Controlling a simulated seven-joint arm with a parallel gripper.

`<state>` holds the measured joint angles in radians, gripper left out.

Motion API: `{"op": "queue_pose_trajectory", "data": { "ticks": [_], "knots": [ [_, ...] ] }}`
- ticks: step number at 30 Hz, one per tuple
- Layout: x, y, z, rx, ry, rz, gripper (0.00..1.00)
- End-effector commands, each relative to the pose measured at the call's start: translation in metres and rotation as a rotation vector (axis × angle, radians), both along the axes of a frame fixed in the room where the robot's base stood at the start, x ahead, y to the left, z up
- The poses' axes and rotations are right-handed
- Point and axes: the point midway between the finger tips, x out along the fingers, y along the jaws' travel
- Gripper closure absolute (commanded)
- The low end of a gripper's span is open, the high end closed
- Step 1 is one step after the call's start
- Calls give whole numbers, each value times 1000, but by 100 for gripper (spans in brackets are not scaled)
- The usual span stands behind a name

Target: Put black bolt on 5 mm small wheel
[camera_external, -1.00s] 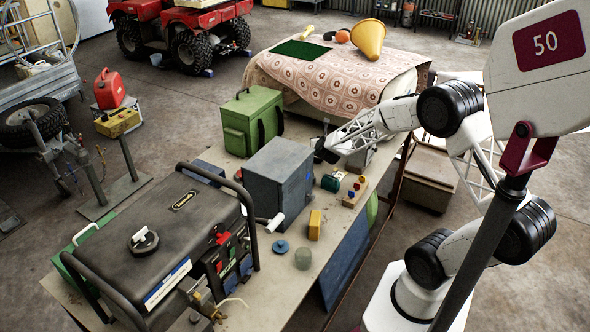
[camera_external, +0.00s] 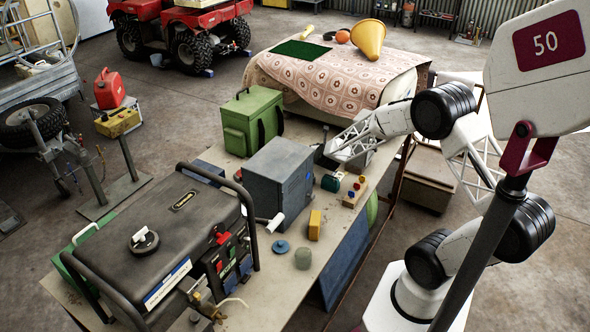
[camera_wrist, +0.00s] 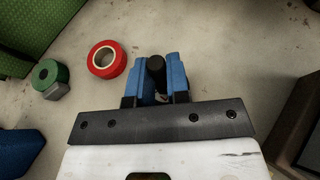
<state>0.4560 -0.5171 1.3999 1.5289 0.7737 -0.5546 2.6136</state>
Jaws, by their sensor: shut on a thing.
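In the wrist view a dark, upright-looking cylinder, which appears to be the black bolt (camera_wrist: 156,68), is between the two blue fingers of my gripper (camera_wrist: 157,58). The gripper is shut on it. A green round wheel (camera_wrist: 46,73) lies further left. No size marking is readable, so I cannot tell which is the 5 mm one.
A green case (camera_external: 246,125) stands left of the arm's end. A small grey block (camera_wrist: 57,91) touches or adjoins the green wheel. Bare bench surrounds the red wheel.

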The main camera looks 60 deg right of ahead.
Motion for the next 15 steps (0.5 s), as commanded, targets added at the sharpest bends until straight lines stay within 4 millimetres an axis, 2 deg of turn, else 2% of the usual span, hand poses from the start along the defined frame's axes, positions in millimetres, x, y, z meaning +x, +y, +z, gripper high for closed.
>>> {"op": "queue_pose_trajectory", "data": {
  "ticks": [2,3,7,15],
  "knots": [
    [0,0,-2,0,0,0,100],
    [0,0,-2,0,0,0,79],
    [0,0,-2,0,0,0,59],
    [0,0,-2,0,0,0,58]
  ]
}}
